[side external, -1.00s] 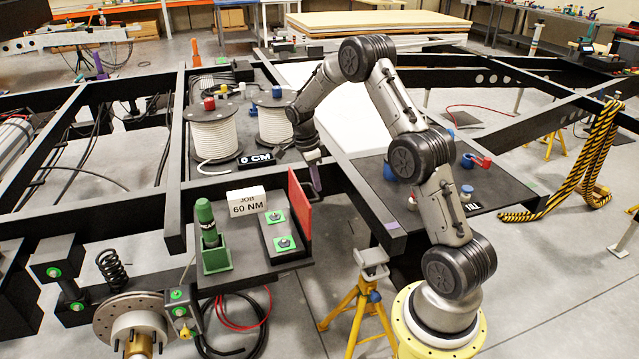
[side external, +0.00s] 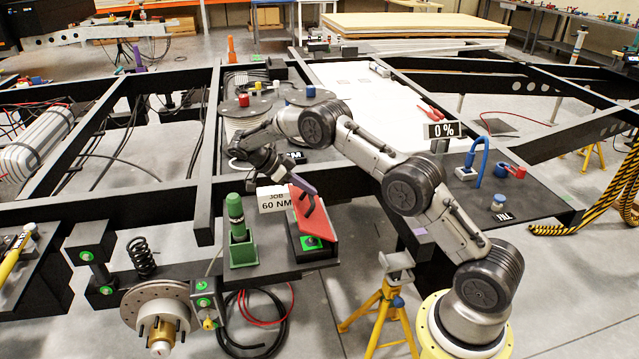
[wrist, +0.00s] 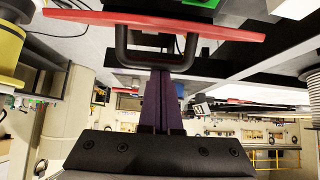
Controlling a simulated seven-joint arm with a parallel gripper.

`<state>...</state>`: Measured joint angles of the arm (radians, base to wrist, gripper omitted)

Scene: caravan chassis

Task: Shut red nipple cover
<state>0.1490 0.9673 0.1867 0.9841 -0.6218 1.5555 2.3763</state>
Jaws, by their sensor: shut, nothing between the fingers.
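The red cover (side external: 307,217) leans over the black nipple box (side external: 322,254), tilted and partly down. One nipple on a green square (side external: 312,242) shows at the box's front; the other is hidden. My gripper (side external: 303,186) is at the cover's upper side, its purple fingers together and empty. In the wrist view the red cover (wrist: 230,28) spans the top, with a black handle (wrist: 122,45) on it. The shut fingertips (wrist: 165,73) are at the handle, overlapping its opening; I cannot tell whether they touch it.
A green bottle-like part (side external: 236,215) in a green holder and a white "60 NM" block (side external: 272,199) stand close left of the cover. A black chassis beam (side external: 355,180) runs behind the box.

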